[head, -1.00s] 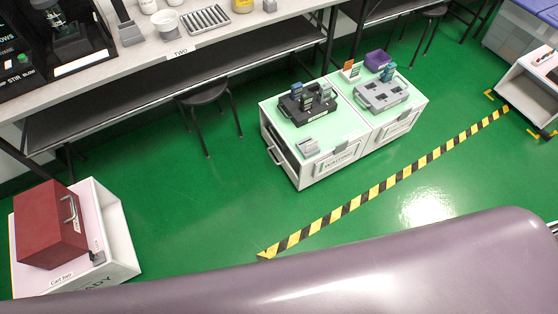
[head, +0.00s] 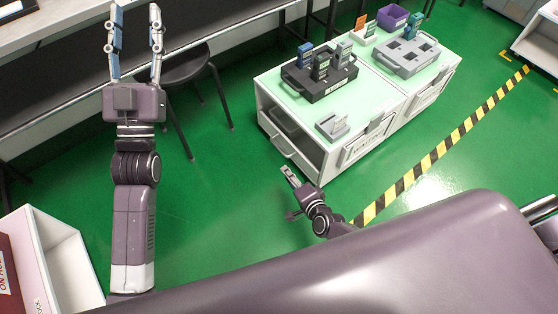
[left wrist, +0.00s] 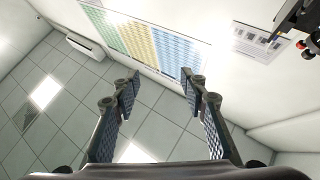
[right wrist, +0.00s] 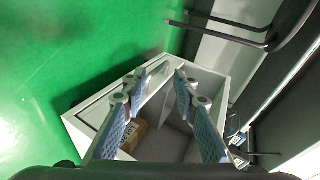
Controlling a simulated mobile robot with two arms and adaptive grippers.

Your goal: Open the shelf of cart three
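A white cart (head: 318,152) with a pale green top stands in the middle of the head view, joined to a second similar cart (head: 432,88). Its left end has an open compartment and a bar handle (head: 280,148). I cannot read a cart number on it. My right gripper (head: 289,172) is just below and in front of that end, apart from the handle in the head view. In the right wrist view its fingers are open toward the cart's open compartment (right wrist: 165,140), where a brown box (right wrist: 134,134) lies. My left gripper (head: 134,20) is raised, open and empty.
A black tray (head: 320,80) with several handheld devices and a grey tray (head: 408,56) stand on the carts. Another cart (head: 65,262) is at the lower left. A stool (head: 185,66) stands behind. Green floor is clear left of the middle cart.

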